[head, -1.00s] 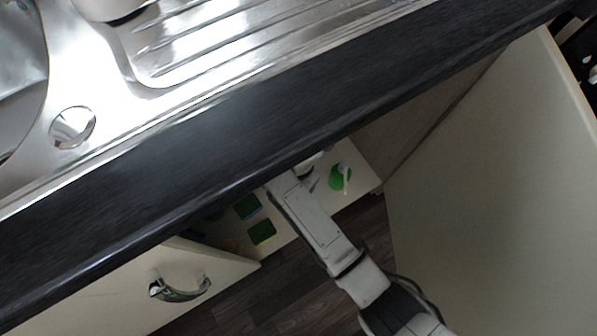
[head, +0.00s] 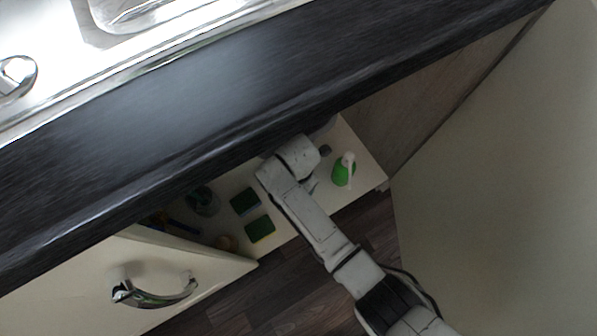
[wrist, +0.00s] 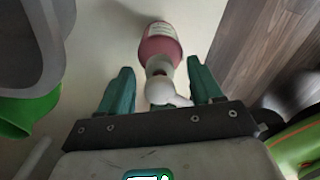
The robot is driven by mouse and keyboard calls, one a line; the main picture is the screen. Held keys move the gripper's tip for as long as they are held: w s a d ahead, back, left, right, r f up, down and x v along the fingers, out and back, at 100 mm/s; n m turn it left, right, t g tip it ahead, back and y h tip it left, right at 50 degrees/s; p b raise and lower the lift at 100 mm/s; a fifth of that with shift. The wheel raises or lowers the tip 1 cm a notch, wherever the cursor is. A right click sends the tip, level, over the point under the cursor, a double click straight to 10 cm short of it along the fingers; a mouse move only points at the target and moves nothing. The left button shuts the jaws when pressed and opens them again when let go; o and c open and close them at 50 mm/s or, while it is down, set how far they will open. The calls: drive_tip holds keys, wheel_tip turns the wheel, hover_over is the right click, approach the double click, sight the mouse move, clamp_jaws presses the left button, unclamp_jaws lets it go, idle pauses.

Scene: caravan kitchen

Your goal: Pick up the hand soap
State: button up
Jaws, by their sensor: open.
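In the wrist view, a pinkish-red bottle (wrist: 160,44) with a pale label and a white pump top looks like the hand soap. My gripper (wrist: 157,72) is open, with one teal finger on each side of the pump. The bottle's body lies just beyond the fingertips, and no grip on it shows. In the head view, my arm reaches into the open cupboard, and its wrist hides the fingers. I cannot make out the pinkish-red bottle there. A green bottle with a white top (head: 343,170) stands on the shelf, right of my wrist.
The dark counter edge (head: 200,125) overhangs the shelf. Two green sponges (head: 260,229) lie left of my arm. An open door (head: 490,190) is at right, and another with a handle (head: 155,293) at left. A grey container (wrist: 30,45) and green items flank the gripper.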

drive_tip(key=shift+c, duration=0.4)
clamp_jaws()
idle(0.4)
